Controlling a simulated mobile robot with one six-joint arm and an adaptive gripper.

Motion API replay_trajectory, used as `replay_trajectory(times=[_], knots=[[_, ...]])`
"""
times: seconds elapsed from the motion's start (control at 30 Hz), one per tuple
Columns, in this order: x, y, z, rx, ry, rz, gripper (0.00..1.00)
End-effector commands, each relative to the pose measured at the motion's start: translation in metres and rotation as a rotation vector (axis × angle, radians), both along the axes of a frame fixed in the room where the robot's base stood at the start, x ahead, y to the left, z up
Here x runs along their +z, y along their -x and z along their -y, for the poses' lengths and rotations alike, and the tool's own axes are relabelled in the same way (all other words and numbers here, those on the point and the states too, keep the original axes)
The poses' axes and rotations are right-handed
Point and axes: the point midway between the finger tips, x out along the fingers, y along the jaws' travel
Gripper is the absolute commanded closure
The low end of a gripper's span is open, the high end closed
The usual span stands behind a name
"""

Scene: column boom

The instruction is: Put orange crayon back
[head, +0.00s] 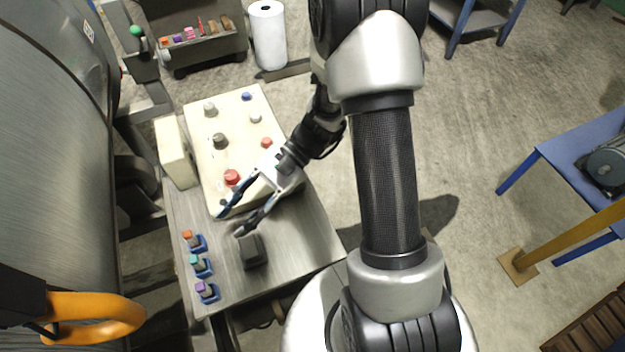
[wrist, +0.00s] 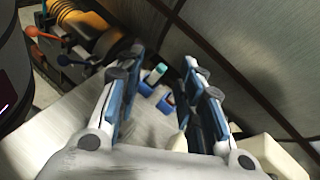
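A small orange-topped piece (head: 188,235), seemingly the orange crayon, stands at a blue holder (head: 199,244) on the metal table's left side. Holders with a teal piece (head: 194,259) and a purple piece (head: 201,287) stand in a row in front of it. My gripper (head: 231,223) is open and empty above the table, to the right of the orange piece and apart from it.
A cream control panel (head: 238,112) with knobs and a red button (head: 232,177) lies behind my gripper. A dark block (head: 253,252) stands in front. A cart (head: 205,48) at the back carries several small coloured items, one orange. A large metal cylinder (head: 50,150) fills the left.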

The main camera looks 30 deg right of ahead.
Motion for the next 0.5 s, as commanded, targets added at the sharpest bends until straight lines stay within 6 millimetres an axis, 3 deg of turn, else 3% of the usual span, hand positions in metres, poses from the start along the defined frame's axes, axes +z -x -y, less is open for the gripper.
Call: replay_trajectory(times=[0.1, 0.5], knots=[[0.030, 0.022, 0.006, 0.142, 0.140, 0.161, 0.65], [0.095, 0.077, 0.061, 0.509, 0.646, 0.720, 0.65]])
